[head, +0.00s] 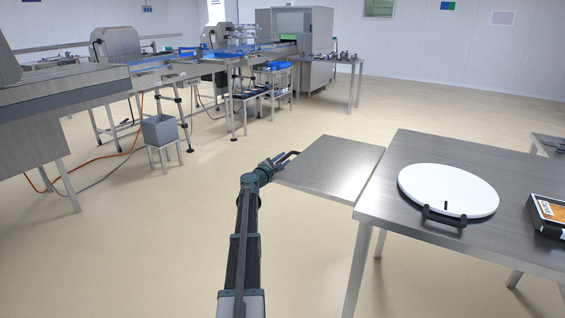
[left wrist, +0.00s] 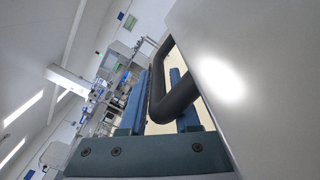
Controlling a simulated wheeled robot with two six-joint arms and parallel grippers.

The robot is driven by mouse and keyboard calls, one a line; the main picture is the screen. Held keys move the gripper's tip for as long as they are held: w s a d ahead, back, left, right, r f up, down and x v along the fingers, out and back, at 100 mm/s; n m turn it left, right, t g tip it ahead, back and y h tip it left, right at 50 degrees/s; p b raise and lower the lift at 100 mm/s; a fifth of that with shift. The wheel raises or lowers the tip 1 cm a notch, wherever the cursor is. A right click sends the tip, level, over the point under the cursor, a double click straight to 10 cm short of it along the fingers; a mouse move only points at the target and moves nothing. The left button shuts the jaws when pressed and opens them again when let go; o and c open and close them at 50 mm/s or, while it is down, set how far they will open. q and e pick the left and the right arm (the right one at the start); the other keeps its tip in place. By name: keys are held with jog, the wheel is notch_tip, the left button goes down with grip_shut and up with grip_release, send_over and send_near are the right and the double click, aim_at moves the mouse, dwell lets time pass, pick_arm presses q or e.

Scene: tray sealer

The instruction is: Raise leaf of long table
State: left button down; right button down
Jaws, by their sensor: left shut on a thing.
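The long table (head: 430,145) is a steel table at the right of the head view. Its leaf (head: 330,165) extends from the table's left edge and looks about level with the top. A black handle (head: 289,155) sits at the leaf's left end. My left gripper (head: 272,166) is at that handle and shut on it. In the left wrist view the dark handle (left wrist: 178,98) passes between the blue fingers (left wrist: 172,90), with the leaf's grey surface (left wrist: 245,70) beside it. The leaf's underside is hidden. My right gripper is not in view.
A round white board (head: 448,188) with a black handle lies on the long table, near an orange-labelled box (head: 549,214) at the right edge. A grey bin (head: 159,130) on a stand and conveyor machinery (head: 60,100) are at the left. The floor around the leaf is clear.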

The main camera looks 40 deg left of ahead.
pick_arm(q)
jog(key=c, duration=0.9)
grip_release()
jog(key=shift+w+r, duration=0.25)
jog(key=shift+r, duration=0.15)
jog(key=shift+o, duration=0.5)
jog(key=shift+r, duration=0.1)
jog(key=shift+d, duration=0.15)
jog(key=shift+s, duration=0.2)
jog(key=v, duration=1.3)
jog(key=shift+s, duration=0.3)
jog(key=shift+d+f, duration=0.15)
jog(key=shift+f, duration=0.1)
